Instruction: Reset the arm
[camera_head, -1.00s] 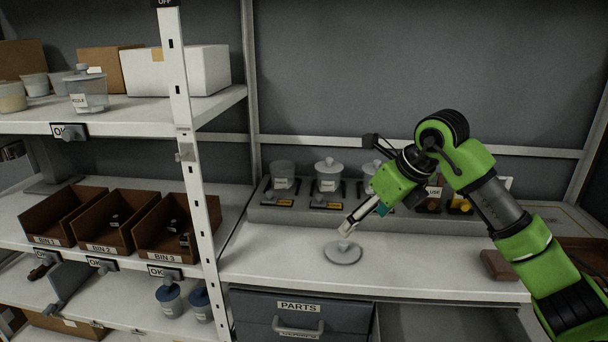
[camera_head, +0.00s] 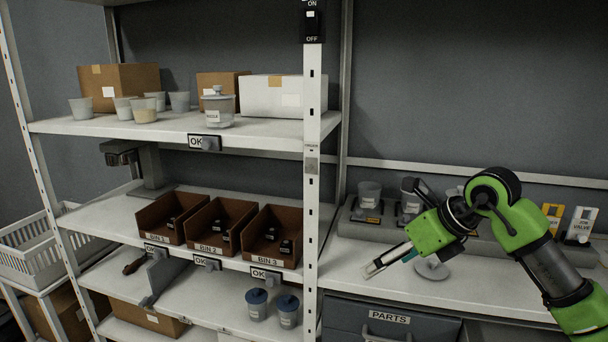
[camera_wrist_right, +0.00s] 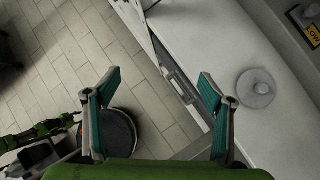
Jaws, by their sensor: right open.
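My right arm comes in from the right in the head view. Its gripper (camera_head: 373,268) is over the front of the workbench, pointing left. In the right wrist view the two teal-padded fingers of my right gripper (camera_wrist_right: 155,92) are spread apart with nothing between them. A round grey lid with a knob (camera_head: 432,267) lies on the bench behind and to the right of the gripper, apart from it. It also shows in the right wrist view (camera_wrist_right: 257,88), right of the fingers. My left gripper is not in view.
A shelf post (camera_head: 312,190) stands left of the gripper. Bins (camera_head: 275,238) sit on the middle shelf. A row of lidded boilers (camera_head: 369,195) stands behind on a grey stand. The PARTS drawer (camera_head: 390,320) is below the bench. A white basket (camera_head: 35,250) is at far left.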

